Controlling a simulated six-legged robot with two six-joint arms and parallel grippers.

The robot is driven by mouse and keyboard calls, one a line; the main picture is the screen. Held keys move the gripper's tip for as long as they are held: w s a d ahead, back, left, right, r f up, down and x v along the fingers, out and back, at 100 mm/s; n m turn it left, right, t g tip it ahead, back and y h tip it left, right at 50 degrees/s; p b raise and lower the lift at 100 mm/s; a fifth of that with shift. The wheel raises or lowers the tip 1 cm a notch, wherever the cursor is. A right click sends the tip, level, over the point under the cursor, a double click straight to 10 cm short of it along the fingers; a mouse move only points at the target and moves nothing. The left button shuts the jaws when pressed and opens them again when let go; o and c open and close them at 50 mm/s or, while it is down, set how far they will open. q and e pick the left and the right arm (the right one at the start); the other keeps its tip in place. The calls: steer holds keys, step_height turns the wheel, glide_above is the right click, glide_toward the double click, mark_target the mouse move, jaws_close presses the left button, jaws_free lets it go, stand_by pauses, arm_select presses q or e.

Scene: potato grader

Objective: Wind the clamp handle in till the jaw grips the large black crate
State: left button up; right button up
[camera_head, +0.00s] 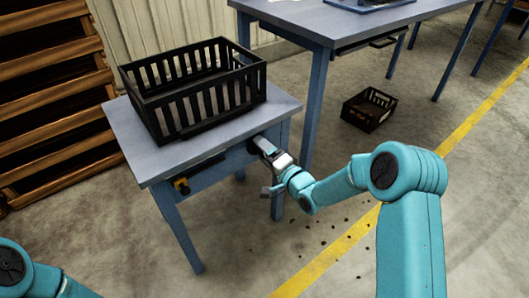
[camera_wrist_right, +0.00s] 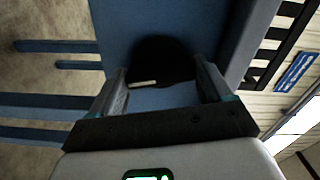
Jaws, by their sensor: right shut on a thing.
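The large black crate (camera_head: 197,110) sits upright on the grey top of a small blue-legged table (camera_head: 155,168). My right gripper (camera_head: 263,146) is at the table's front side, just under the top's edge, below the crate's right end. In the right wrist view, its fingers (camera_wrist_right: 165,88) are shut on a dark, rounded part, the clamp handle (camera_wrist_right: 163,62), against a blue panel. The handle is mostly hidden by the gripper in the head view. I cannot make out the clamp jaw or whether it touches the crate. Only part of my left arm shows, at lower left; its gripper is out of view.
A larger blue table (camera_head: 320,25) stands behind right, with a small dark crate (camera_head: 369,109) on the floor. Wooden pallets (camera_head: 50,95) stand at left. Dark bits lie near the yellow floor line (camera_head: 335,252).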

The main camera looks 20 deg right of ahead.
steer(key=shift+f+m+p, duration=0.1)
steer(key=shift+m+p, duration=0.2)
steer(key=shift+m, duration=3.4)
steer(key=o, duration=1)
steer(key=shift+s, duration=0.1)
steer(key=p+v, duration=0.3)
steer(key=v, duration=1.3)
steer(key=shift+s+p, duration=0.1)
steer(key=shift+p, duration=0.2)
